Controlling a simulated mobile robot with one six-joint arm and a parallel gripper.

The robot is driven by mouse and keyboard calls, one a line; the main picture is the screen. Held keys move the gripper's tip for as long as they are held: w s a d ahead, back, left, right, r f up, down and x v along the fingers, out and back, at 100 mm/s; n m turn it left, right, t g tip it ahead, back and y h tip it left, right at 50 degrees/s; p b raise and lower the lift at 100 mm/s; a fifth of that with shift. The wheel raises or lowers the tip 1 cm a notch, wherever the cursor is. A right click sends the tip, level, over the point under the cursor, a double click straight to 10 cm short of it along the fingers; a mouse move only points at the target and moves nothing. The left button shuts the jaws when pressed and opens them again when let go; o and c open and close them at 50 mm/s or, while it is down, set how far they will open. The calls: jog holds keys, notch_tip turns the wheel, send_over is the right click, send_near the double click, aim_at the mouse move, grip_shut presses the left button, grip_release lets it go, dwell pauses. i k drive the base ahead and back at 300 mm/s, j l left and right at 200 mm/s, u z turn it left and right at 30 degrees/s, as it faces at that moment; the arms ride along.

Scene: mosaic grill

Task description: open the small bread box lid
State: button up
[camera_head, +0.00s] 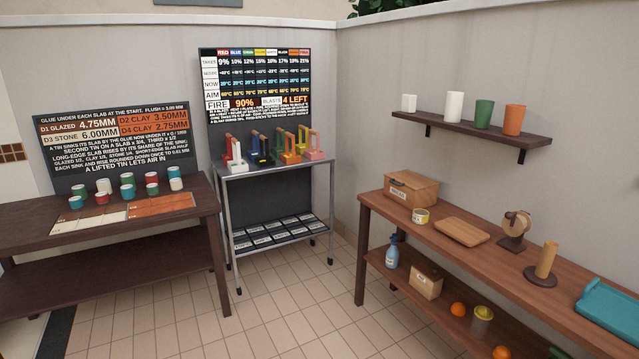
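A wooden box (411,192) with a pale label on its front stands at the far end of the right table's top. Its lid looks shut, with a small dark handle or knob near its left edge. A smaller tan box (425,283), also with a pale label, stands on the lower shelf of the same table. Its top looks closed. The lettering on both labels is too small to read surely, so I cannot tell which is the small bread box. My gripper is not in view.
A blue spray bottle (392,251) stands below. The tiled floor (310,310) is clear.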

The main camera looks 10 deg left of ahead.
aim_at(413, 181)
jog(key=i+j, duration=0.2)
jog(key=i, duration=0.3)
jog(key=i+j, duration=0.25)
jog(key=i, duration=0.3)
jog(key=i+j, duration=0.2)
jog(key=i, duration=0.3)
jog(key=i+j, duration=0.2)
jog(key=i, duration=0.3)
jog(key=i+j+z, duration=0.1)
jog(key=i+j, duration=0.15)
jog(key=i, duration=0.3)
jog(key=i+j, duration=0.25)
jog(key=i, duration=0.25)
jog(key=i+j, duration=0.25)
jog(key=i, duration=0.25)
